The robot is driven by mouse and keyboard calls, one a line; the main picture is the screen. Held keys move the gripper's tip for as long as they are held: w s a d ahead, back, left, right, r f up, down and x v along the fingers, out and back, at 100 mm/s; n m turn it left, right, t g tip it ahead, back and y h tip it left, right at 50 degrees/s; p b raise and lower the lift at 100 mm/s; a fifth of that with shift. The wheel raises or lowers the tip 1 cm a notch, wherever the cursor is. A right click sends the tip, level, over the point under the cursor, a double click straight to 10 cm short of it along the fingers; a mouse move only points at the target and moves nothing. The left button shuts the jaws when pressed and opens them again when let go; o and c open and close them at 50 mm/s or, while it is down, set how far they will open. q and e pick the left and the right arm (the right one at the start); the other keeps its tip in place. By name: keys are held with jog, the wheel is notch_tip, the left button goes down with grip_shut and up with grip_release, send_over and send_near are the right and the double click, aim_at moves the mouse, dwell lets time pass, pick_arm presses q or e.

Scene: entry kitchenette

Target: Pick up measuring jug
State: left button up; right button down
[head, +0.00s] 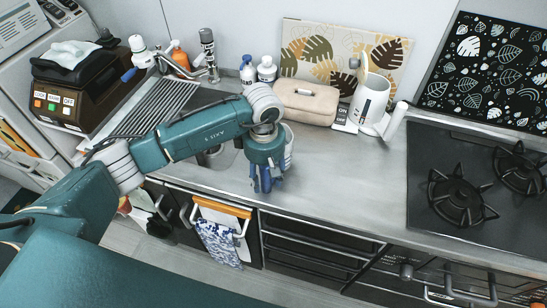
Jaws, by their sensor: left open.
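A pale, cup-like vessel, which looks like the measuring jug (289,143), stands on the steel counter just behind and to the right of my left gripper. The gripper and wrist hide much of it, so its handle and markings cannot be made out. My left gripper (266,184) points down over the counter near its front edge, with blue fingers open. No object shows between the fingers. Whether a finger touches the jug cannot be told. My right gripper is not in view.
A beige case (306,102), a white utensil holder (369,100) and bottles (266,70) stand along the wall. The sink lies left, partly under my arm. A gas hob (460,195) is at right. The counter (350,185) between gripper and hob is clear.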

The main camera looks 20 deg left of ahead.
pick_arm(q)
jog(key=shift+f, duration=0.25)
grip_shut()
jog(key=shift+r, duration=0.1)
jog(key=shift+w, duration=0.1)
jog(key=shift+r+b, duration=0.3)
jog(key=shift+r, duration=0.3)
notch_tip(320, 180, up, 19)
jog(key=b, duration=0.4)
jog(key=shift+b, duration=0.3)
jog(key=shift+f, duration=0.15)
